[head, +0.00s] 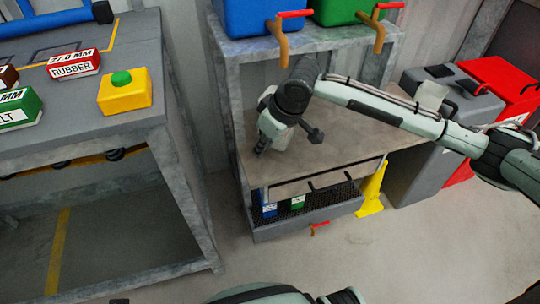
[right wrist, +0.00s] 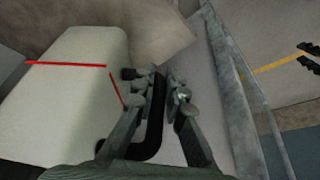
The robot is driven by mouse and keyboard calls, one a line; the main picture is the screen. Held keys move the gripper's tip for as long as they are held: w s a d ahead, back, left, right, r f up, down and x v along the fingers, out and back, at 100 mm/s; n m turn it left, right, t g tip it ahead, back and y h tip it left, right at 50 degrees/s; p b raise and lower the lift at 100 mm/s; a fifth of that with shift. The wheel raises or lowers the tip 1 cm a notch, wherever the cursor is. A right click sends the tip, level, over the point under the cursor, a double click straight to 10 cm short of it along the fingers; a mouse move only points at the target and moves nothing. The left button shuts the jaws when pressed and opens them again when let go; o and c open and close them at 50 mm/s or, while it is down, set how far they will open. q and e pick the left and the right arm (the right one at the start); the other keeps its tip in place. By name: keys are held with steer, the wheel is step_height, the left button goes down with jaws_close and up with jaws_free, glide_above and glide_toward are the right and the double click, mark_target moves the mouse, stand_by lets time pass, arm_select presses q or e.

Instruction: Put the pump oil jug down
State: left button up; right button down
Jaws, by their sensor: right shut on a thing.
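The pump oil jug (right wrist: 75,85) shows in the right wrist view as a cream-white body with red lines and a black handle (right wrist: 153,125). My right gripper (right wrist: 153,80) is shut on this handle. In the head view my right gripper (head: 262,148) points down at the left end of the brown bench top (head: 345,140). The jug is mostly or wholly hidden behind my wrist there. I cannot tell whether its base touches the bench top. My left gripper is not in view.
Blue (head: 250,15) and green (head: 340,10) containers with red-handled taps stand on the shelf above. The bench top right of my gripper is clear. A grey table (head: 60,110) with small boxes stands left. A yellow wedge-like object (head: 371,190) is by the bench's right leg.

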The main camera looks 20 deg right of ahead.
steer(key=shift+w+d+f, duration=0.45)
steer(key=shift+d+f, duration=0.1)
steer(key=shift+d, duration=0.25)
steer(key=shift+d+f, duration=0.1)
steer(key=shift+f, duration=0.1)
step_height(320, 180, down, 3)
steer(key=shift+f, duration=0.35)
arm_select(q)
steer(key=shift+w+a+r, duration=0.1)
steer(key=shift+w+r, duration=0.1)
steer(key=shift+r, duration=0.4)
arm_select(e)
steer(key=c, duration=2)
jaws_free()
steer(key=shift+f, duration=0.15)
steer(key=shift+c, duration=0.2)
steer(key=o, duration=0.5)
steer(key=shift+c, duration=0.2)
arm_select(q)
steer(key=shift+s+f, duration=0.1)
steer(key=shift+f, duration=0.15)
